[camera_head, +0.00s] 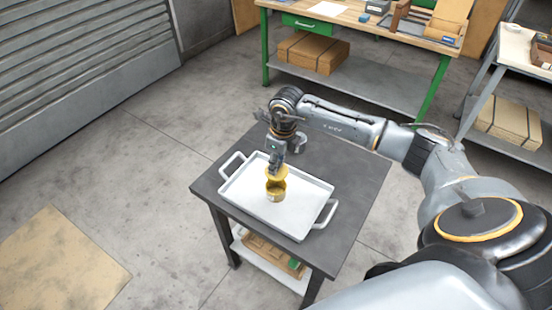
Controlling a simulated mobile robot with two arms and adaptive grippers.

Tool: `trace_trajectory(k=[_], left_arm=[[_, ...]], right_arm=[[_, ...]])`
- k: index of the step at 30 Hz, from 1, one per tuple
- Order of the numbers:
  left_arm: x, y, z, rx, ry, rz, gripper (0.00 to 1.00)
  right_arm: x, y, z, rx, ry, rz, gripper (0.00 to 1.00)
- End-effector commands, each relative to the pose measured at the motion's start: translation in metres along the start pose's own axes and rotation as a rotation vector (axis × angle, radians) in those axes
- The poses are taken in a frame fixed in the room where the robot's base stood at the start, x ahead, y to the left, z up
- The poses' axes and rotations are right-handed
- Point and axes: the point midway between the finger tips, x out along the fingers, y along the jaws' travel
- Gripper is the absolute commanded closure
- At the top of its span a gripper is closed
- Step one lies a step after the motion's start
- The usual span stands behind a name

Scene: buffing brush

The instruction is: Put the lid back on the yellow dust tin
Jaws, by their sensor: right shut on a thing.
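The yellow dust tin (275,195) stands upright on a white tray (300,218), near its middle. My right gripper (277,164) points down from above and is shut on the yellow lid (277,173). The lid is directly over the tin's mouth in this view. A darker yellow inner area shows between the lid and the tin's front, so the lid looks raised or tilted; whether it touches the rim cannot be told. The fingertips are small and partly merge with the lid. My left gripper is not in view.
The tray has two raised handles and lies on a dark table (355,185). A green-legged workbench (340,22) stands behind. The table's right side is bare.

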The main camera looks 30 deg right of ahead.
Motion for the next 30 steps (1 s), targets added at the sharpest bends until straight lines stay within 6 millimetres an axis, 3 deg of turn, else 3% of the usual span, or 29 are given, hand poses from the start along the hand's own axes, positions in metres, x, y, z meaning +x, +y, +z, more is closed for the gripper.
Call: trace_trajectory(k=[5, 21, 30], left_arm=[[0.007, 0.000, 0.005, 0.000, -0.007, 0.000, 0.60], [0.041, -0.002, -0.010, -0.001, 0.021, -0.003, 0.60], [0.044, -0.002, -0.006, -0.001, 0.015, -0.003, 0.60]], right_arm=[[0.011, 0.001, -0.001, -0.001, 0.001, 0.001, 0.97], [0.059, 0.001, -0.007, -0.004, 0.000, 0.001, 0.97], [0.062, 0.001, -0.008, -0.005, 0.000, 0.001, 0.97]])
